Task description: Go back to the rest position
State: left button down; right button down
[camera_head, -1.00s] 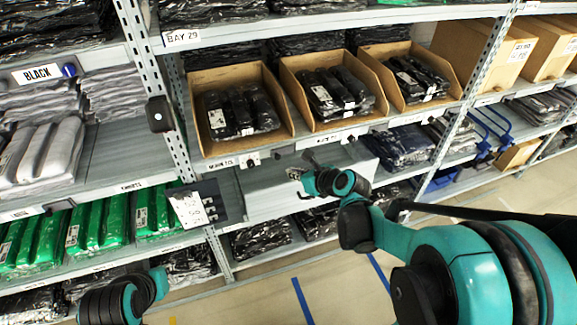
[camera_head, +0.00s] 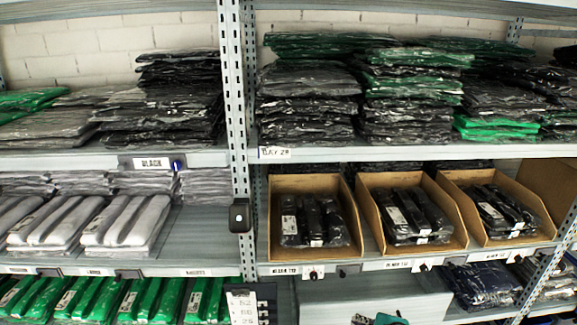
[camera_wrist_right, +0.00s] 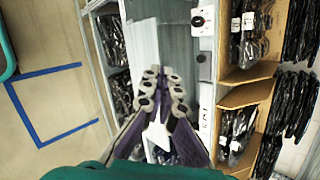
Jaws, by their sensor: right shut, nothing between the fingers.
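My right gripper (camera_wrist_right: 163,88) shows in the right wrist view with its two purple fingers close together, shut and empty, in front of a grey shelf. In the head view only a small teal part of my right arm (camera_head: 388,319) shows at the bottom edge, in front of the white panel below the bins. My left gripper is outside both current views.
Cardboard bins (camera_head: 308,185) of black bagged garments stand on the middle shelf (camera_head: 210,246). They are close on the right in the wrist view (camera_wrist_right: 246,96). A metal upright (camera_head: 236,110) divides the bays. Open floor (camera_wrist_right: 45,70) with blue lines lies at left in the wrist view.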

jog(key=s+n+g+h, duration=0.2)
jog(key=s+n, duration=0.8)
jog(key=n, duration=1)
jog(key=shift+s+d+h, duration=0.15)
jog(key=shift+s+h, duration=0.05)
jog(key=shift+h, duration=0.2)
